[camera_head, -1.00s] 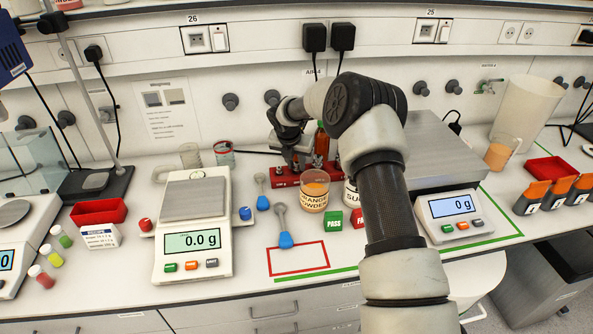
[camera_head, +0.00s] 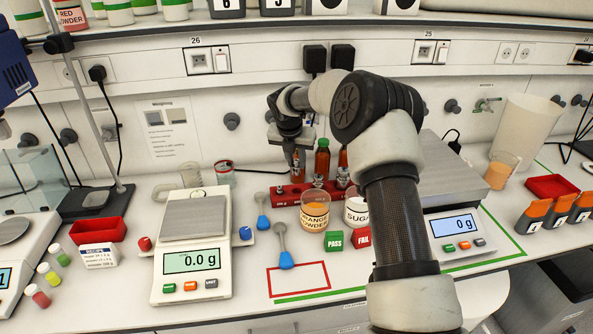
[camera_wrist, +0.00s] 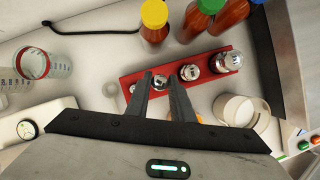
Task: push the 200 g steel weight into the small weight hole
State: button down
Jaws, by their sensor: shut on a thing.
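A red weight block (camera_head: 284,195) stands at the back of the bench, and it also shows in the wrist view (camera_wrist: 130,85). My gripper (camera_wrist: 161,75) is over its left part, shut on a shiny steel weight (camera_wrist: 160,83) between the two fingers. The weight's lower part is hidden, so I cannot tell whether it sits in a hole or just above it. I cannot read its marking. Two other steel weights, a middle one (camera_wrist: 190,72) and a right one (camera_wrist: 226,62), stand in the block. In the head view my gripper (camera_head: 297,172) partly covers the block.
Several bottles, one with a yellow cap (camera_wrist: 154,14), stand close behind the block. The orange powder jar (camera_head: 314,216) and sugar jar (camera_head: 356,213) stand in front of it. A small scale (camera_head: 191,262) reads 0.0 g.

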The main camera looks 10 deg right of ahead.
aim_at(297, 171)
jog(key=shift+s+d+r+n+p, duration=0.1)
jog(key=shift+r+n+p, duration=0.1)
jog(key=shift+n+p, duration=0.45)
jog(key=shift+f+n+y+p, duration=0.4)
jog(key=shift+f+n+p, duration=0.15)
jog(key=shift+f, duration=0.15)
jog(key=shift+f+b, duration=2)
jog(key=shift+f, duration=0.55)
jog(key=shift+r+p, duration=0.25)
jog(key=shift+p, duration=0.05)
jog(key=shift+f, duration=1.4)
jog(key=c, duration=1.5)
grip_release()
jog(key=shift+o, duration=0.2)
